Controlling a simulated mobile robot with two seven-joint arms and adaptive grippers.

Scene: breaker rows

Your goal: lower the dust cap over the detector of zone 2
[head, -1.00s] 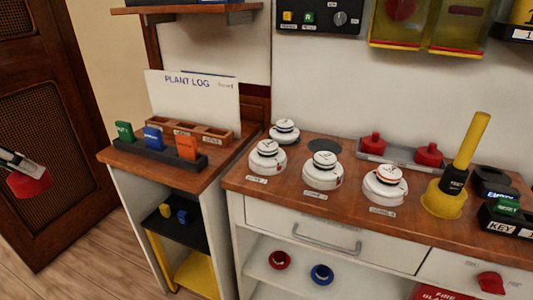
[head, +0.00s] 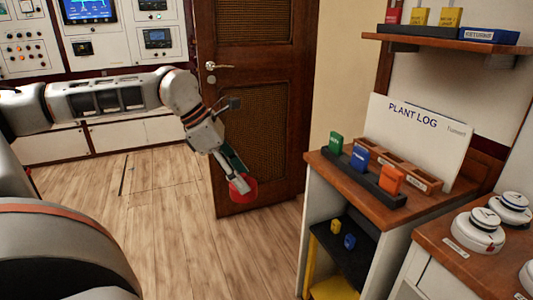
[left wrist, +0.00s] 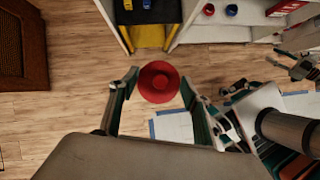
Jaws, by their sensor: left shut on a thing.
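My left gripper (head: 234,180) is shut on a red dust cap (head: 245,190) and holds it in the air above the floor, in front of the brown door. In the left wrist view the round cap (left wrist: 158,80), with its knob, shows between the two fingers (left wrist: 158,98). White detectors stand on the wooden counter at right: one in front (head: 477,232), one behind it (head: 511,208), and one cut by the right edge (head: 527,276). Their zone labels are too small to read. A grey jointed part at the wrist view's right may be my right gripper (left wrist: 298,66).
A wooden side cabinet (head: 335,185) with coloured blocks and a PLANT LOG board (head: 418,135) stands between the cap and the detector counter. A shelf (head: 440,40) hangs above. A panelled door (head: 258,100) is behind. The floor (head: 180,220) below the gripper is clear.

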